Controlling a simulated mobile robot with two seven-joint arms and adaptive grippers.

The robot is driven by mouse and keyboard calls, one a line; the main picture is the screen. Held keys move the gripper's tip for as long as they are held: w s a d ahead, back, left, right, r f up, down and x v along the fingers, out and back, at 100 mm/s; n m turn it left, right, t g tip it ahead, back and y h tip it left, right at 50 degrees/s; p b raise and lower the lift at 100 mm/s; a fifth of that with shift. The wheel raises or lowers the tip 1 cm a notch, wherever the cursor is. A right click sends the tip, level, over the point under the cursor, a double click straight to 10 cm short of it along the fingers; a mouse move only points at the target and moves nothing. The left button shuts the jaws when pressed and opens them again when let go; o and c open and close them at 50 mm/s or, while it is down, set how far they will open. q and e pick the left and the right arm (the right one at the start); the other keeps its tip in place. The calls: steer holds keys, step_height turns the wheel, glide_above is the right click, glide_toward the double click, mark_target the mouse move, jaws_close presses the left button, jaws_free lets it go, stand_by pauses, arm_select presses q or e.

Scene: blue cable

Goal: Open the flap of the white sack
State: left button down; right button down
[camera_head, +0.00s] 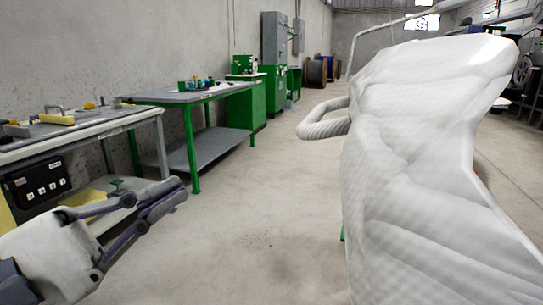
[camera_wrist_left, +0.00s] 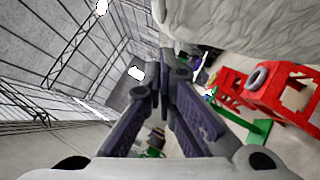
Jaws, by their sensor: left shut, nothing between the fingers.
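The white sack (camera_head: 420,190) hangs large on the right side of the head view, with a quilted, creased surface. A thick white loop (camera_head: 325,120) sticks out from its left edge. I cannot tell clearly which part of the sack is the flap. My left gripper (camera_head: 178,192) is at the lower left of the head view, shut and empty, well apart from the sack. In the left wrist view the gripper's fingers (camera_wrist_left: 160,76) are together, and part of the sack (camera_wrist_left: 235,22) shows at the top. My right gripper is not in view.
Workbenches with tools stand along the left wall, one grey-topped (camera_head: 75,130) and one green-legged (camera_head: 190,95). A green cabinet (camera_head: 275,90) stands farther back. Red stands (camera_wrist_left: 285,95) show right in the left wrist view. The floor (camera_head: 250,200) between gripper and sack is clear.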

arm_select(q)
steer(key=s+d+r+p+x, duration=0.1)
steer(key=s+p+x, duration=0.1)
steer(key=x, duration=1)
steer(key=shift+d+r+p, duration=0.25)
steer(key=shift+d+p, duration=0.05)
steer(key=shift+d, duration=0.05)
